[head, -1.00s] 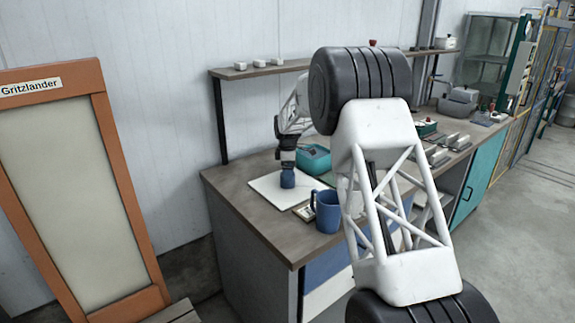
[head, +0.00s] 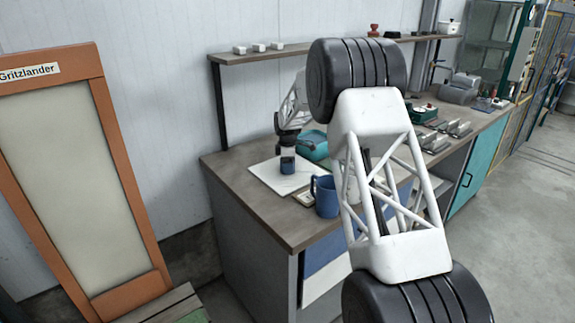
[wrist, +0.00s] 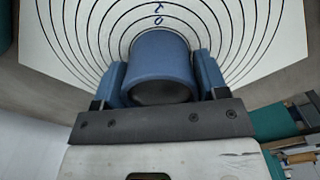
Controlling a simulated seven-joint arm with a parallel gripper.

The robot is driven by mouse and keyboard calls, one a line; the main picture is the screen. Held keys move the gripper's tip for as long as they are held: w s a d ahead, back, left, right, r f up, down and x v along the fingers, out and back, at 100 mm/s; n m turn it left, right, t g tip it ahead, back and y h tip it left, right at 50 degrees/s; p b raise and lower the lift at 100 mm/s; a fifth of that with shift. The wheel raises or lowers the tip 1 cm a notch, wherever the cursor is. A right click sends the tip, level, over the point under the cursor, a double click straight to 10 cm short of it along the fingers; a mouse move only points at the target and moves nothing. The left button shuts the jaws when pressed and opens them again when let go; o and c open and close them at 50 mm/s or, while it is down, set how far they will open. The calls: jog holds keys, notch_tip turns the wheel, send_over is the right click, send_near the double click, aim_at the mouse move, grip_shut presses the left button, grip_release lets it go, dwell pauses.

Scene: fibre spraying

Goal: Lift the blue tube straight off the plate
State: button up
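The blue tube (wrist: 160,60) is between my gripper's two blue fingers in the wrist view, its hollow dark end facing the camera. The fingers of my gripper (wrist: 160,76) lie against its left and right sides. Behind it is the white plate (wrist: 270,45) with black concentric rings. In the head view my gripper (head: 287,163) points down over the white plate (head: 265,174), with blue at its lower end. Tube and fingers cannot be told apart there. The blue end is at the plate's surface or just above it; I see no clear gap.
A blue mug (head: 326,198) stands right of the plate near the bench's front edge. A teal box (head: 313,146) is close behind my gripper. A shelf (head: 300,53) with small white blocks runs above the bench (head: 230,165). The bench's left end is clear.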

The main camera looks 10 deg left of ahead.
jog(key=c, duration=0.6)
jog(key=shift+r, duration=5)
dwell(1.2)
